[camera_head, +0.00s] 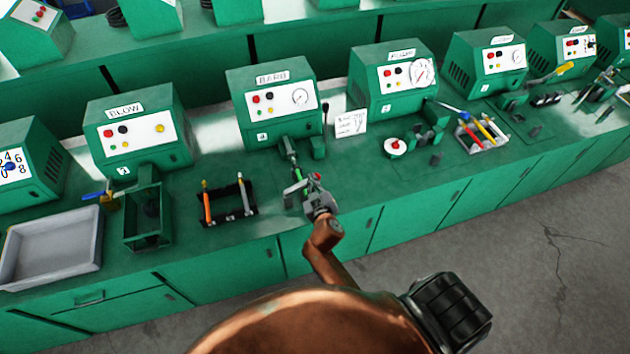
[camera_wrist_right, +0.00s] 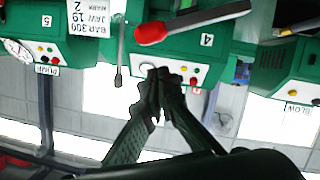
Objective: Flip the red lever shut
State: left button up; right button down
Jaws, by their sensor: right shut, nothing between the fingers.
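The red lever (camera_head: 317,176) is at the front of the green BARB machine (camera_head: 258,131), in the middle of the head view. In the right wrist view its red grip (camera_wrist_right: 152,33) sits on a grey metal bar (camera_wrist_right: 205,18) near the top, apart from the fingers in the picture. My right gripper (camera_head: 308,194) is beside the lever in the head view and partly covers its base. In the right wrist view my right gripper (camera_wrist_right: 160,78) is shut and empty, with its fingertips below the red grip in the picture. My left gripper is not in view.
A rack with orange and grey tools (camera_head: 228,209) stands left of the gripper. A small white card (camera_head: 350,124) stands to the right. The BLOW machine (camera_head: 135,140) and a grey tray (camera_head: 50,243) are further left. Bare green bench lies right of the gripper.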

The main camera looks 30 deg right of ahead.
aim_at(302, 184)
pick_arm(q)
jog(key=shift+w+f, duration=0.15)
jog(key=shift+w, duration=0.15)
pick_arm(e)
jog(key=f, duration=0.1)
jog(key=w+d+f, duration=0.1)
jog(key=f, duration=0.1)
jog(key=shift+w+d+f, duration=0.1)
jog(key=shift+w+d, duration=0.05)
jog(key=shift+d, duration=0.15)
pick_arm(q)
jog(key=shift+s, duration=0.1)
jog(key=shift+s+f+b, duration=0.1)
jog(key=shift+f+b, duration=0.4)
jog(key=shift+b, duration=0.1)
pick_arm(e)
jog(key=f, duration=0.1)
jog(key=d+f+m, duration=0.1)
jog(key=f, duration=0.1)
jog(key=d+f+m+y, duration=0.1)
jog(key=shift+s+d+f, duration=0.15)
jog(key=shift+s+f, duration=0.15)
jog(key=shift+f, duration=0.1)
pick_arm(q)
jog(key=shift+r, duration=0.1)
